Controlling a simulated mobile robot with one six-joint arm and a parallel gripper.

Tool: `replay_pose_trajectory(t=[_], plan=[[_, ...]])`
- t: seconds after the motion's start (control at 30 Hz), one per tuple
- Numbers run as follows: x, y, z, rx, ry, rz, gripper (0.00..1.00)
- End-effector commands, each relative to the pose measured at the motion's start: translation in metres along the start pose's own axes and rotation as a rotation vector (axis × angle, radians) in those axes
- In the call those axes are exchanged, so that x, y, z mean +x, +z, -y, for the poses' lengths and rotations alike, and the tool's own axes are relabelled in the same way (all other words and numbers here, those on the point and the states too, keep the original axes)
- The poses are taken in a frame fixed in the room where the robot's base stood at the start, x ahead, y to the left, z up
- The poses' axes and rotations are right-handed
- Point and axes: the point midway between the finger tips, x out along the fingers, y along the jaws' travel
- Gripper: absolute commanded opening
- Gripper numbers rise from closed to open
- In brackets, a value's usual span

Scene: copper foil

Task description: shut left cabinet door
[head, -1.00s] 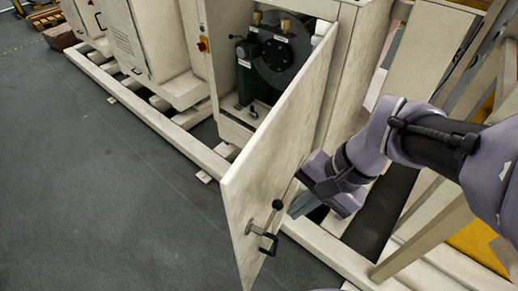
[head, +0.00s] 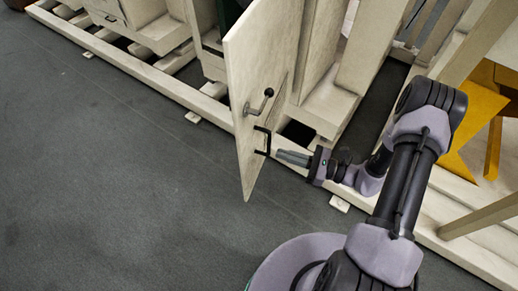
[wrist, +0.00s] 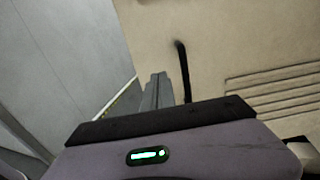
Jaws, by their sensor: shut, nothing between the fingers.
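The left cabinet door (head: 262,55) is a pale, worn panel standing open, swung out from the cabinet over the dark floor. It has a black D-shaped handle (head: 264,141) and, above it, a lever with a black ball knob (head: 258,102). My gripper (head: 283,156) is shut and empty, just right of the handle on the door's outer face; I cannot tell whether it touches. In the wrist view the shut fingers (wrist: 158,92) are beside a black bar of the handle (wrist: 184,70), with the louvred door panel (wrist: 215,40) behind. The cabinet's inside is mostly hidden by the door.
A pale base rail (head: 160,82) runs along the cabinets' foot. Grey floor (head: 120,180) is open to the left and front. Pale posts and yellow panels (head: 470,125) stand on the right, close to my arm.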

Motion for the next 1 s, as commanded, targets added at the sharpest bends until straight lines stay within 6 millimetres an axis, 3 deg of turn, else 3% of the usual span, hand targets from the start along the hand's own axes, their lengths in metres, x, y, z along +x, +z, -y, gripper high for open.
replay_pose_trajectory(t=[0.2, 0.4, 1.0], plan=[[0.048, -0.003, -0.001, -0.002, 0.006, -0.001, 0.00], [0.077, -0.002, -0.001, -0.002, 0.005, -0.001, 0.00], [0.088, 0.000, -0.002, 0.000, -0.006, -0.001, 0.00]])
